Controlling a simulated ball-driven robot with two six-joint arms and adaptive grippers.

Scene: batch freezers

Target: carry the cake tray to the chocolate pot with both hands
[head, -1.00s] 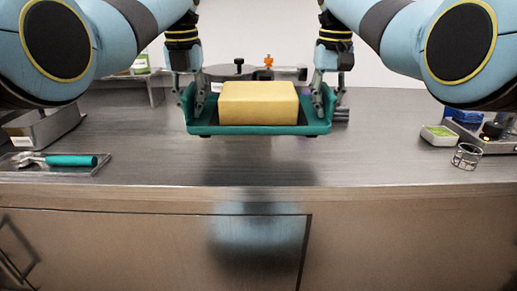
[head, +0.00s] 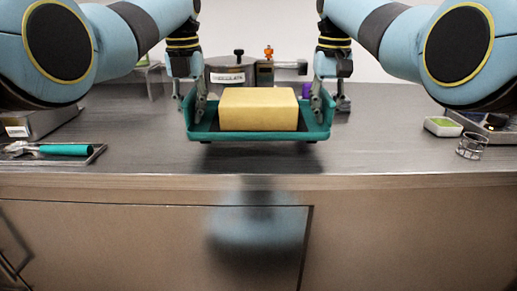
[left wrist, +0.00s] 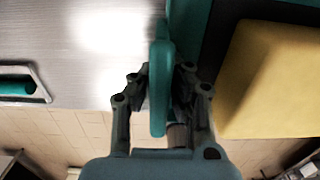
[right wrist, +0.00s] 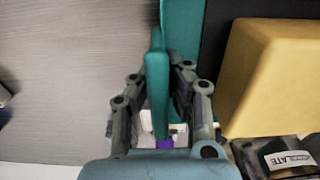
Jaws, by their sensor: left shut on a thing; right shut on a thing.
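The teal cake tray (head: 258,136) is held level a little above the steel counter in the head view, with a yellow block of cake (head: 258,110) on it. My left gripper (head: 200,112) is shut on the tray's left wall, and my right gripper (head: 317,108) is shut on its right wall. Both wrist views show the fingers on either side of a teal wall, the left (left wrist: 160,90) and the right (right wrist: 158,90). A grey pot with a label (head: 229,77) stands behind the tray; the right wrist view shows the label reading "...LATE" (right wrist: 289,160). The tray hides the pot's lower part.
A small white dish with green contents (head: 443,126) and a wire ring (head: 472,146) are at the right. The counter (head: 260,165) is bare in front of the tray.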

